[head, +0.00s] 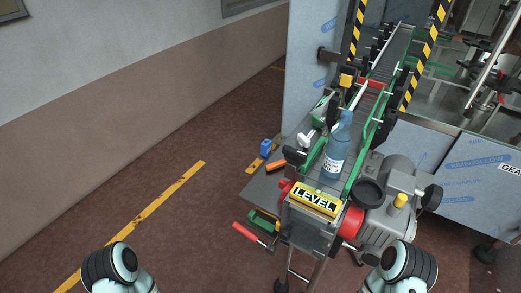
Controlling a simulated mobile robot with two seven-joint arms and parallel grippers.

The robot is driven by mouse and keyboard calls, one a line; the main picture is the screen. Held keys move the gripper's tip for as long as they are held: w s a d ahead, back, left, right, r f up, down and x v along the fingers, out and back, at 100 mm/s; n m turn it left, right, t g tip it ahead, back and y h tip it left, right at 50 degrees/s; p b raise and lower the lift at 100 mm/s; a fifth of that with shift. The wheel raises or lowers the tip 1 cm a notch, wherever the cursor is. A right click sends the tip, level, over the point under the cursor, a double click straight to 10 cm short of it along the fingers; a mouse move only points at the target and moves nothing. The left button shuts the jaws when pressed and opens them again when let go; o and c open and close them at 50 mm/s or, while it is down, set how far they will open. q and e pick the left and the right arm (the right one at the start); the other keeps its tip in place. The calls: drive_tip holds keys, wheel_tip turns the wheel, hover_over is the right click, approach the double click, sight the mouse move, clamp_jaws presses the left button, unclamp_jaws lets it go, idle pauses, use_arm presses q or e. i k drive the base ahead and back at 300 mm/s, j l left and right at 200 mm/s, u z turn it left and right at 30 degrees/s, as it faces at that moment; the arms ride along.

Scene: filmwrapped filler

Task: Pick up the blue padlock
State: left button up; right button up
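A small blue object (266,146), which looks like the blue padlock, sits left of the conveyor at the far corner of a low grey surface (262,190). It is too small to show detail. Parts of my two arms show at the bottom left and bottom right, far from the padlock. Neither gripper's fingers can be seen.
A narrow conveyor (392,62) holds a blue bottle (338,150) near a yellow LEVEL sign (314,200). An orange item (276,165) lies near the padlock. A red-handled green tool (246,232) and a motor (388,185) flank the conveyor. Floor at left is clear.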

sight(266, 145)
drive_tip(key=j+z, duration=0.1)
drive_tip(key=z, duration=0.35)
drive_tip(key=i+j+z, duration=0.1)
drive_tip(key=z, duration=0.3)
drive_tip(key=j+z, duration=0.35)
drive_tip(key=j, duration=0.2)
drive_tip(key=i+j+z, duration=0.1)
drive_tip(key=j+z, duration=0.25)
drive_tip(key=j, duration=0.2)
drive_tip(key=j+z, duration=0.1)
drive_tip(key=j, duration=0.45)
drive_tip(key=k+j+z, duration=0.1)
drive_tip(key=j, duration=0.45)
